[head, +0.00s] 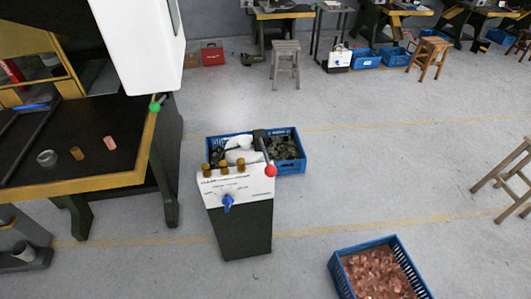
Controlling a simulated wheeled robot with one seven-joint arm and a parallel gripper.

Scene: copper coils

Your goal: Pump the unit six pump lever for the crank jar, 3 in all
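The pump unit (241,225) stands upright on the floor at the middle, a dark cabinet with a white sloped top. It carries several brass knobs (223,167) and a blue knob (228,203). Its lever, with a red ball end (270,170), is at the right side and slants down toward me. The small lettering cannot be read, so I cannot confirm the unit's number. Rounded white and dark shapes (240,150) show just behind the top; I cannot tell what they belong to. I cannot pick out a crank jar. My gripper is not clearly in view.
A blue crate (294,167) with dark pieces sits behind the unit. Another blue crate (336,279) with copper pieces is at front right. A workbench (100,184) stands left, holding small metal parts. A wooden stool (510,180) is far right.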

